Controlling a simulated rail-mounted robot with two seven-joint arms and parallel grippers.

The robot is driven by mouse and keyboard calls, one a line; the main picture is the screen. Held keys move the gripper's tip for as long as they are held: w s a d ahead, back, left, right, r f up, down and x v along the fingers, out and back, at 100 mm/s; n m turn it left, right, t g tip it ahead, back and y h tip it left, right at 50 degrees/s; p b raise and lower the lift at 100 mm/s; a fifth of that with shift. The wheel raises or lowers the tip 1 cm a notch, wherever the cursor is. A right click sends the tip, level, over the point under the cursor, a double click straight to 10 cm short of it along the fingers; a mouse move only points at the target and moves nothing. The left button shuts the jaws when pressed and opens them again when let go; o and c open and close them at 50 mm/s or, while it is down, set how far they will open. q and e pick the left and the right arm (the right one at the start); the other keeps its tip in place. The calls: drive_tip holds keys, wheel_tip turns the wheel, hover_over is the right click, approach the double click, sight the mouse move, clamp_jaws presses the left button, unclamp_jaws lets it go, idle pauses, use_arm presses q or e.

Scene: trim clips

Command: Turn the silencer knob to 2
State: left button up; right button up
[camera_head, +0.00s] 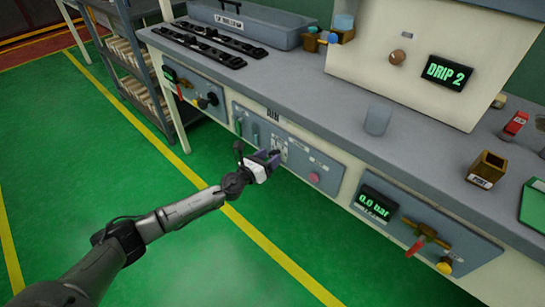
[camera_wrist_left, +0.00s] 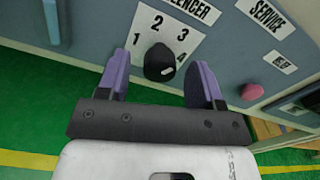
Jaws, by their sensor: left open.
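The "SILENCER" label above is partly cut off. My left gripper (camera_wrist_left: 161,65) is open, its purple fingers on either side of the knob with gaps; contact does not show. In the head view the left gripper (camera_head: 268,160) is at the bench's front panel and hides the knob. My right gripper is not in view.
A "0.0 bar" display (camera_head: 374,203) and red lever (camera_head: 415,247) are further right. A glass (camera_head: 378,119) stands on the bench. The green floor in front is clear.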

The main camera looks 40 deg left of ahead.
use_arm(q)
drive_tip(key=shift+w+d, duration=0.1)
drive_tip(key=shift+w, duration=0.95)
drive_tip(key=c, duration=0.9)
